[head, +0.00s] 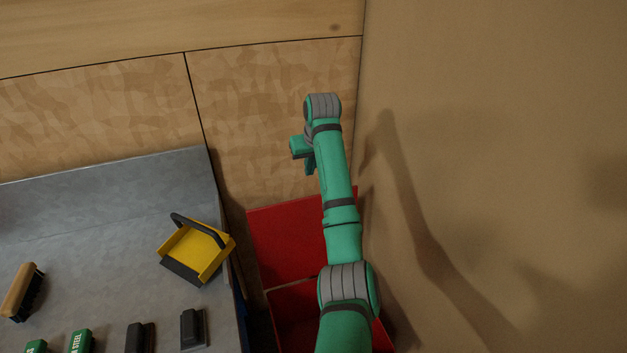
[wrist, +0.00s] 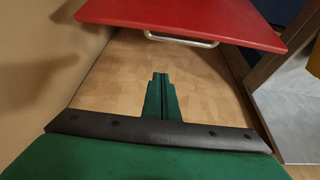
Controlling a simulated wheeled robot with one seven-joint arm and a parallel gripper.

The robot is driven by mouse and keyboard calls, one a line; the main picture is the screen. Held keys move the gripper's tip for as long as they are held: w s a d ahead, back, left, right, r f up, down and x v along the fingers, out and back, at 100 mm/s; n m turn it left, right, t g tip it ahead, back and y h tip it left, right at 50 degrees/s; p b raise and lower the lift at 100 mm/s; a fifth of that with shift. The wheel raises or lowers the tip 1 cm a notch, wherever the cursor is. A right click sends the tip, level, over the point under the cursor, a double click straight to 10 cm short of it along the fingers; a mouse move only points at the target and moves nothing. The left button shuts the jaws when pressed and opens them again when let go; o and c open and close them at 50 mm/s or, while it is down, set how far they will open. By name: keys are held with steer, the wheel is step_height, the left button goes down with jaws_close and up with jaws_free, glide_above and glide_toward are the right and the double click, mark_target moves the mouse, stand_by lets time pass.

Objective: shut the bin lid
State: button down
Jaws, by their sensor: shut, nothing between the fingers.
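The red bin (head: 296,317) stands on the floor between the grey bench and the right-hand wall, partly hidden behind my green arm. Its red lid (head: 285,240) is raised, standing up at the back of the bin. In the wrist view the red lid (wrist: 190,18) spans the top, with a metal handle (wrist: 180,39) on its edge. My gripper (wrist: 160,78) is shut and empty, apart from the lid and pointing towards its handle edge in that picture. In the head view my gripper (head: 309,172) is small and hangs above and beyond the lid.
A grey bench (head: 100,225) fills the left side, holding a yellow dustpan (head: 198,250), a brush (head: 22,292) and several small dark and green items. A plain wall (head: 500,150) stands close on the right of my arm. A wood-panelled wall (head: 285,110) closes the back.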

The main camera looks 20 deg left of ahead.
step_height(320, 180, down, 9)
steer(key=shift+f, duration=0.15)
stand_by(0.9)
steer(key=shift+d, duration=0.1)
steer(key=shift+s, duration=0.1)
